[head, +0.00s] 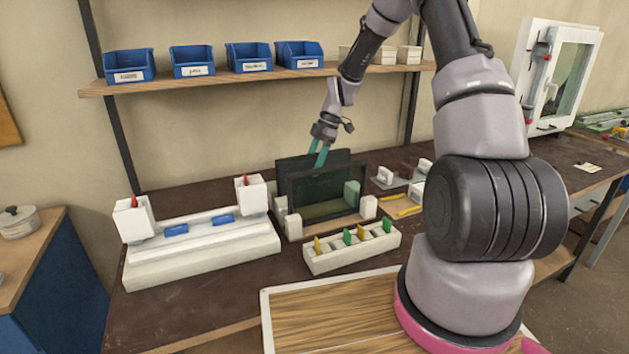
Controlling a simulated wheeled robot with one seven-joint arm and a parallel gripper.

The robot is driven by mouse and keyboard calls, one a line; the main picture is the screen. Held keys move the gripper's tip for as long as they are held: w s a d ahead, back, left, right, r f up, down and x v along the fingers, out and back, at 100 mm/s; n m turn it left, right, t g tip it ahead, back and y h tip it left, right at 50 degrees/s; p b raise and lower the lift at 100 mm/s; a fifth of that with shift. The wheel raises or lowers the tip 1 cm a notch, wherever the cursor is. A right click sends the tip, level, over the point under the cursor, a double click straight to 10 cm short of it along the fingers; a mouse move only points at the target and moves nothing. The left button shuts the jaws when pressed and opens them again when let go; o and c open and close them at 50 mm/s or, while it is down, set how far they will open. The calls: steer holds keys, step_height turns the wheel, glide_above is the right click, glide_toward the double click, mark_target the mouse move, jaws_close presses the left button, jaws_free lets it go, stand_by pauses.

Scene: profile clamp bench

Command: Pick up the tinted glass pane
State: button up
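Two dark upright panels stand one behind the other in a rack (293,229) on the bench. The front one (325,192) is dark and see-through, with an olive base showing through its lower part. The rear one (297,163) is dark and mostly hidden behind it. I cannot tell which of them is the tinted glass pane. My gripper (317,158) points down at the rear panel's top edge. One teal finger shows in front of that panel and the other seems to pass behind it. Whether the fingers touch it is too small to tell.
A white fixture with blue pads (200,245) stands left of the rack. A pale block with green and yellow clips (352,247) sits in front. A shelf with blue bins (248,56) hangs above. A white glass-doored cabinet (560,75) is at the right. Bench space (175,310) is clear at front left.

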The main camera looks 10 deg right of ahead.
steer(key=shift+x, duration=1.15)
jaws_close()
steer(key=shift+r, duration=0.1)
